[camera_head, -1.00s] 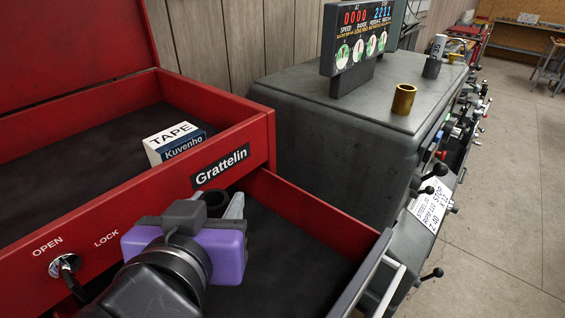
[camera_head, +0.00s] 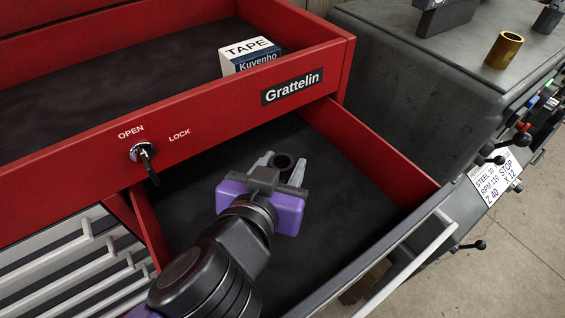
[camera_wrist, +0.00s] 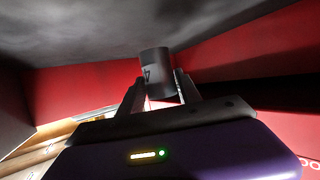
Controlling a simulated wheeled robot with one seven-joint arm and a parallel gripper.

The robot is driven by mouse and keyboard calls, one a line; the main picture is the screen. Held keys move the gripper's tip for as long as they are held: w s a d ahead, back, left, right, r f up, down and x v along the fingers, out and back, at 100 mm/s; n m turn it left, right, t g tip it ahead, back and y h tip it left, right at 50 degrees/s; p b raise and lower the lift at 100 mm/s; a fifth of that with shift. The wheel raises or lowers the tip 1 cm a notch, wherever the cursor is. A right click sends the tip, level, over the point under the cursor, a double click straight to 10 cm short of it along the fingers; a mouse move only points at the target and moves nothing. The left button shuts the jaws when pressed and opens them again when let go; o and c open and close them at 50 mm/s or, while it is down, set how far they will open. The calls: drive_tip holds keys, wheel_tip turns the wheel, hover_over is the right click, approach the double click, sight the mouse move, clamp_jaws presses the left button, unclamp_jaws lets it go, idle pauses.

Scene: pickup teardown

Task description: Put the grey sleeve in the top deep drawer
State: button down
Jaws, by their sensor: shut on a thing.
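The grey sleeve (camera_head: 283,162) is a short dark grey hollow cylinder. My gripper (camera_head: 280,167) is shut on it, with a finger on each side. In the wrist view the sleeve (camera_wrist: 157,74) sits between the fingertips (camera_wrist: 158,88) and bears a dark mark. The top deep drawer (camera_head: 345,180) is pulled open, with a dark lined floor and red side walls. My gripper and the sleeve are over this drawer in the head view. How high the sleeve is above the floor, I cannot tell.
The red upper tray (camera_head: 70,158) holds a tape box (camera_head: 250,55), and its front wall carries a key (camera_head: 144,155). A grey machine (camera_head: 430,75) with a brass sleeve (camera_head: 503,50) on top stands to the right. The drawer floor around the gripper looks clear.

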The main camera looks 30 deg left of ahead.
drive_tip(key=shift+f, duration=0.55)
drive_tip(key=c, duration=0.8)
unclamp_jaws()
drive_tip(key=shift+c, duration=0.2)
drive_tip(key=shift+r, duration=0.7)
drive_tip(key=b+v, duration=0.1)
drive_tip(key=v, duration=0.6)
drive_tip(key=shift+s, duration=0.25)
drive_tip(key=shift+d, duration=0.1)
